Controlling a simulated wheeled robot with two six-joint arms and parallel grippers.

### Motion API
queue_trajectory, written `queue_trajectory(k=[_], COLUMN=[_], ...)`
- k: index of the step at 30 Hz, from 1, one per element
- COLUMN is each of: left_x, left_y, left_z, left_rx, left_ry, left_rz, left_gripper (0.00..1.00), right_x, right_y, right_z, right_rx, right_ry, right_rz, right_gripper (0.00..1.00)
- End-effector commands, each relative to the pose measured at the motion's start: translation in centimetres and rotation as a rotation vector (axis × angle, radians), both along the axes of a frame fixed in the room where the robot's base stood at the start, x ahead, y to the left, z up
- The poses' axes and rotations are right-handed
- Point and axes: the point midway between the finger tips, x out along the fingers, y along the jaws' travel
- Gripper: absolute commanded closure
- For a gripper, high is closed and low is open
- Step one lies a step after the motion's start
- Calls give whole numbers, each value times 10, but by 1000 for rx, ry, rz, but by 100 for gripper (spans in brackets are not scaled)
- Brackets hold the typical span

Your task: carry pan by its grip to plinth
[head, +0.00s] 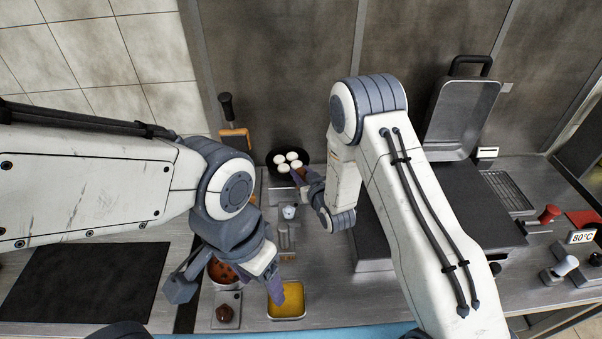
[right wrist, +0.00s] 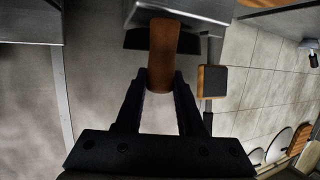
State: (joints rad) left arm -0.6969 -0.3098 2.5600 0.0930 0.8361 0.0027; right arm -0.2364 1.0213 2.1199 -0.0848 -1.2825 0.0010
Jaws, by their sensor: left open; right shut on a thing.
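The black pan (head: 273,158) holds several round white pieces at the back of the counter in the head view. Its brown grip (right wrist: 160,60) is between the fingers of my right gripper (right wrist: 160,85), which is shut on it. In the head view my right gripper (head: 302,178) is at the pan's near right side. In the wrist view a metal block (right wrist: 185,10) covers part of the dark pan; I cannot tell whether this is the plinth, or whether the pan touches it.
A dark mat (head: 85,282) lies at the left. A griddle with a raised lid (head: 461,115) stands at the right. A wooden-ended tool (head: 235,138) is left of the pan.

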Motion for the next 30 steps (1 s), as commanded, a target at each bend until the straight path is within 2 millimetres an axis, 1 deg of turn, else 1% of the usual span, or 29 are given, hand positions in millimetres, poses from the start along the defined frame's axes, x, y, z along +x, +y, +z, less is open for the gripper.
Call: queue_trajectory(k=[2, 14, 30], left_x=[0, 0, 0], left_y=[0, 0, 0], left_z=[-4, -3, -11], left_rx=[0, 0, 0], left_ry=[0, 0, 0], left_rz=[0, 0, 0], left_gripper=[31, 31, 31], right_x=[1, 1, 1], right_y=[0, 0, 0], right_z=[-1, -1, -8], right_rx=[3, 3, 3], right_ry=[-9, -9, -8], right_rz=[0, 0, 0], right_gripper=[100, 100, 100])
